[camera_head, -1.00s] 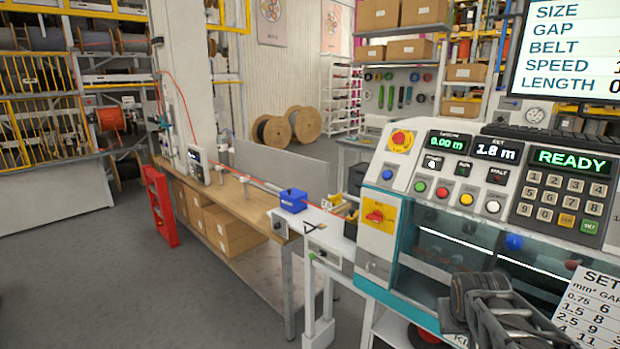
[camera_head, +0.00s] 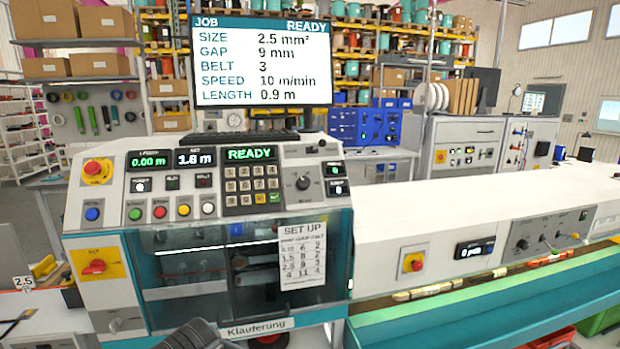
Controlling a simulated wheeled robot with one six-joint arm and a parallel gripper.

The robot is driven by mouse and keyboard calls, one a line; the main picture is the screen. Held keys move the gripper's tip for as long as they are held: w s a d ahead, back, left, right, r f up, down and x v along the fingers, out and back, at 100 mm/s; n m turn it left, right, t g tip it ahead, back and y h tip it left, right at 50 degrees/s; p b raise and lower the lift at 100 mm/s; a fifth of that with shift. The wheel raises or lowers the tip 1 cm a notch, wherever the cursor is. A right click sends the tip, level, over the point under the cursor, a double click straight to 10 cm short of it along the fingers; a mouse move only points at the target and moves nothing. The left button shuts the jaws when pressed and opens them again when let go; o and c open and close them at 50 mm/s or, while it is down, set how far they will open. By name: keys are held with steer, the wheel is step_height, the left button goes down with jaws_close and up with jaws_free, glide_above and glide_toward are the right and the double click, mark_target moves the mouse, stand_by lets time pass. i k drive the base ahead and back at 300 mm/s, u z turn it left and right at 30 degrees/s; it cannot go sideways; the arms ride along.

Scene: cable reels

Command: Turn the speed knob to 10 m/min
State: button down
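The job screen (camera_head: 262,60) reads speed 10 m/min, belt 3, ready. The labels there are too small to read, so I cannot tell for sure that this is the speed knob. A small dark display (camera_head: 474,248) left of that panel seems to start with 0. Another black knob (camera_head: 303,183) sits right of the keypad. Only a dark piece of my gripper (camera_head: 196,336) shows at the bottom edge, well left of the panel; its fingers are hidden.
The teal and white machine (camera_head: 220,262) with a clear front cover and set-up sheet (camera_head: 302,255) stands ahead. A green-edged trough (camera_head: 480,310) runs below the right unit.

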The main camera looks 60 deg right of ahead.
mark_target(304, 183)
steer(key=z, duration=1.8)
